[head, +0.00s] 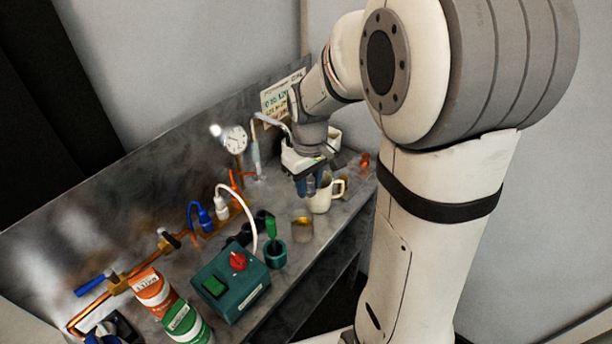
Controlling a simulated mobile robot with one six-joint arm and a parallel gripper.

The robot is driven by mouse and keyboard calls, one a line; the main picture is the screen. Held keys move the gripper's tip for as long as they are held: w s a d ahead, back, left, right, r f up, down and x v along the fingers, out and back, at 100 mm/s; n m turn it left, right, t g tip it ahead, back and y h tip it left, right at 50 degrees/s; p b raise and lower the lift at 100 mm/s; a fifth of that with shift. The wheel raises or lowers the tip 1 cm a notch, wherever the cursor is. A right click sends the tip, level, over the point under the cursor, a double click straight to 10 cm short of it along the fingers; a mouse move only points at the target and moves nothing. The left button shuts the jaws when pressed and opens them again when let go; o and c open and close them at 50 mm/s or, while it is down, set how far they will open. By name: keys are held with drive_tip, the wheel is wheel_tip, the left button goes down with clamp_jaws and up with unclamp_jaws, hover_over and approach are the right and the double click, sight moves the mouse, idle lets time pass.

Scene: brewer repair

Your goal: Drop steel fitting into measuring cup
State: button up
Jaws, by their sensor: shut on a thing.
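My gripper (308,186) points down near the back right of the bench, with its dark blue fingers shut on a small grey piece, the steel fitting (311,187). The fitting is mostly hidden by the fingers. A cream cup with a handle on its right, which I take as the measuring cup (322,203), stands upright on the bench just beside and below the fingers. The gripper overlaps the cup's left rim in this view. I cannot tell whether the fitting is over the opening or in front of it.
A small amber-topped pot (302,229) and a teal cup (275,254) stand in front. A green control box (230,283) with a red knob, striped cans (152,291) and copper piping with blue valves (205,218) fill the left. A gauge (234,140) stands behind.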

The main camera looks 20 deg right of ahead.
sight(309, 179)
wheel_tip(309, 179, down, 5)
drive_tip(key=b, duration=0.3)
drive_tip(key=shift+r, duration=0.1)
drive_tip(key=o, duration=1.1)
drive_tip(key=shift+c, duration=0.2)
wheel_tip(309, 179, up, 8)
drive_tip(key=shift+f, duration=0.1)
